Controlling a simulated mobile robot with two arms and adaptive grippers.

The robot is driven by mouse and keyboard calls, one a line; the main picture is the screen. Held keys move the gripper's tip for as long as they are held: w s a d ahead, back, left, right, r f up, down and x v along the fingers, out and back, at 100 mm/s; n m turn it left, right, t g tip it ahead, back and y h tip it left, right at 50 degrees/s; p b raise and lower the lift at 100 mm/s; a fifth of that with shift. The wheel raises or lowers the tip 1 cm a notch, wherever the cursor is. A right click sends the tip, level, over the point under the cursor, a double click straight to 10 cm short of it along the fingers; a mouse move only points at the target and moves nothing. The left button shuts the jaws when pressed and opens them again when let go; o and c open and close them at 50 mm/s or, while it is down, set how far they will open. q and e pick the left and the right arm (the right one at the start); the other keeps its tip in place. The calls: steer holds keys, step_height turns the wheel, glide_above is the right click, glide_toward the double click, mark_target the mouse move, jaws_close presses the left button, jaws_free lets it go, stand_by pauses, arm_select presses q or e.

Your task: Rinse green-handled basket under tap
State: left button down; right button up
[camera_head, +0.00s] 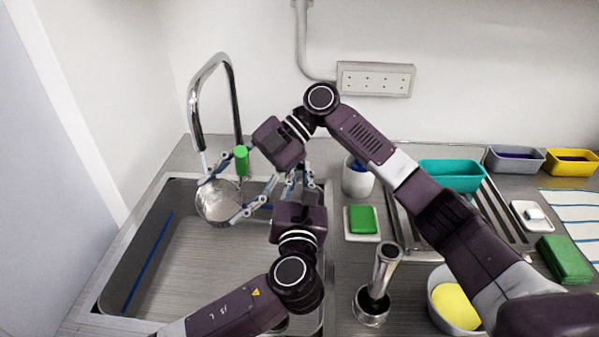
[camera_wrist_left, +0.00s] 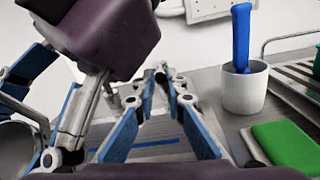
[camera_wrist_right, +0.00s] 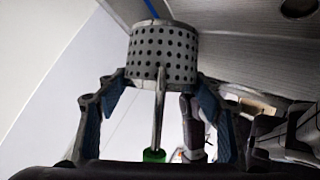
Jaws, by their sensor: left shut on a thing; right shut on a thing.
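The green-handled basket (camera_head: 217,203) is over the left part of the sink, below the tap's spout. Its green handle (camera_head: 241,161) points up. My right gripper (camera_head: 228,190) is shut on the basket, one finger on each side. The right wrist view shows its perforated metal body (camera_wrist_right: 163,55), a thin rod and the green end (camera_wrist_right: 154,156). The chrome tap (camera_head: 212,62) arches above; a pale streak under its spout may be water. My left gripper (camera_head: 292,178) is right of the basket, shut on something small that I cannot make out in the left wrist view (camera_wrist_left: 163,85).
The sink (camera_head: 190,275) is empty below the basket. Right of it are a white cup (camera_head: 357,180), a green sponge (camera_head: 362,219), a metal tool stand (camera_head: 372,305) and a bowl (camera_head: 440,279) with something yellow. A teal tray (camera_head: 452,175) stands on the drainer. My arms cross closely.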

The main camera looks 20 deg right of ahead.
stand_by(0.3)
arm_select(q)
steer(key=shift+s+d+n+y, duration=0.2)
steer(key=shift+d+n+y, duration=0.4)
steer(key=shift+d+y, duration=0.3)
steer(key=c, duration=2)
jaws_free()
steer(key=v, duration=1.2)
steer(key=shift+f, duration=0.25)
